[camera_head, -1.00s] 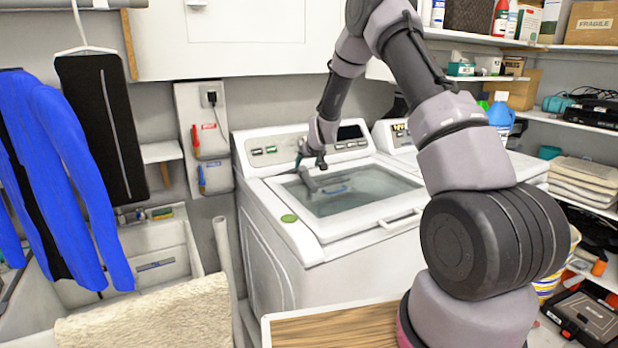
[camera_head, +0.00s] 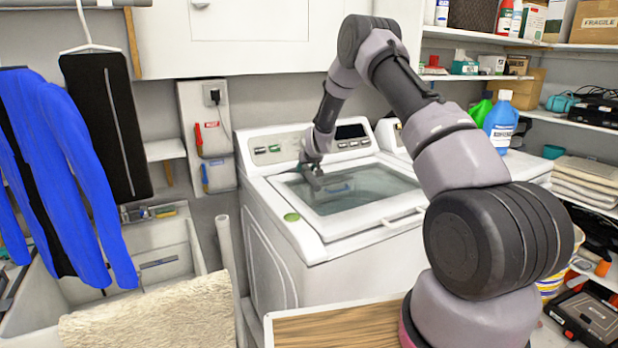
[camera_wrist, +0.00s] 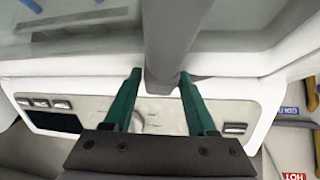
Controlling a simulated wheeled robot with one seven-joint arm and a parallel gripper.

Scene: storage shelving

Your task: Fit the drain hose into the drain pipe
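The grey drain hose (camera_wrist: 172,40) lies over the washing machine's lid. In the wrist view its end sits between the green fingertips of my gripper (camera_wrist: 160,76), which appear to press it from both sides. In the head view my gripper (camera_head: 311,172) is above the back left of the lid, with the hose (camera_head: 333,188) reaching right from it. The drain pipe (camera_head: 226,258), a pale upright tube, stands in the gap left of the machine. Its top is open, well to the left of and below my gripper.
The white washing machine (camera_head: 285,262) has a raised control panel along its back. Red and blue valves (camera_head: 209,136) are on the wall box to the left. A sink (camera_head: 160,240), a hanging blue garment (camera_head: 62,165) and a beige rug (camera_head: 150,318) fill the left side.

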